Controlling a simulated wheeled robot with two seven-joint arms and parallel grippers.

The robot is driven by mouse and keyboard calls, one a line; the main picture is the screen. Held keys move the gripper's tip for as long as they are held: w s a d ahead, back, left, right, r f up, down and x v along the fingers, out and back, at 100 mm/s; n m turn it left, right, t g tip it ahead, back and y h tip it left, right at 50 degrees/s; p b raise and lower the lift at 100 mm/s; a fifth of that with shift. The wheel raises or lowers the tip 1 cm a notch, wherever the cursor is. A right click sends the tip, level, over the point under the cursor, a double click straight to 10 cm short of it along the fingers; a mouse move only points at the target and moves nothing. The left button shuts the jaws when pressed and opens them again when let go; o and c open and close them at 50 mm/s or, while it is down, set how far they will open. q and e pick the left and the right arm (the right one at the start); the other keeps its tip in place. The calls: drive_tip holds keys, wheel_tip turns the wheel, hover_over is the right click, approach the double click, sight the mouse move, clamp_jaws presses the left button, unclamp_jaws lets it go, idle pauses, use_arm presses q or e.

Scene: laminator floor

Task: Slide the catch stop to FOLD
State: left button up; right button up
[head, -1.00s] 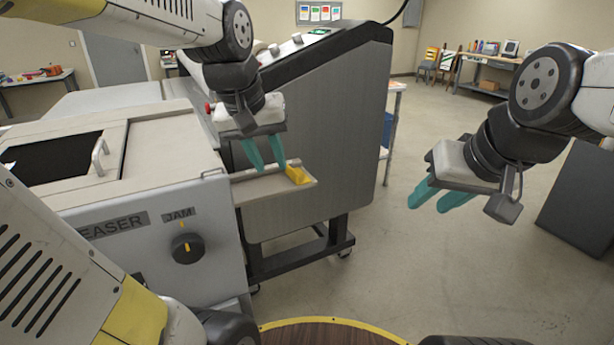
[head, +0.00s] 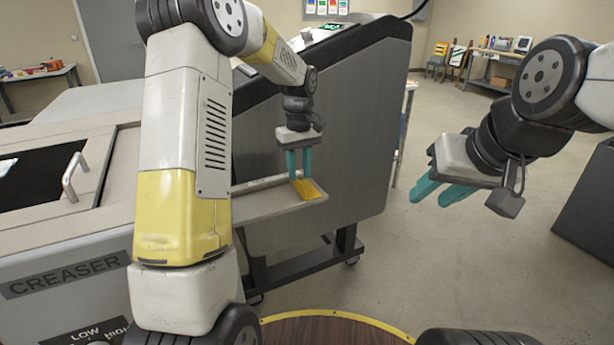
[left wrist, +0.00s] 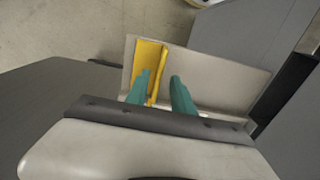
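The yellow catch stop (head: 311,189) sits near the right end of a narrow grey catch tray (head: 262,203) on the side of the machine. My left gripper (head: 299,174) points down just over the stop, its teal fingers apart. In the left wrist view the stop (left wrist: 148,62) shows its flat plate and an upright yellow edge lying between the two fingertips (left wrist: 161,82). I cannot tell whether the fingers touch it. No FOLD marking is readable. My right gripper (head: 441,189) is held in the air at the right, fingers apart and empty.
The creaser housing (head: 60,250) with a handled lid stands at the left, partly hidden by my left arm. The tall grey machine side (head: 350,130) rises right behind the tray. Open floor (head: 430,270) lies to the right.

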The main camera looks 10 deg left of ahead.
sight(300, 182)
use_arm(q)
drive_tip(key=shift+f, duration=2.15)
clamp_jaws()
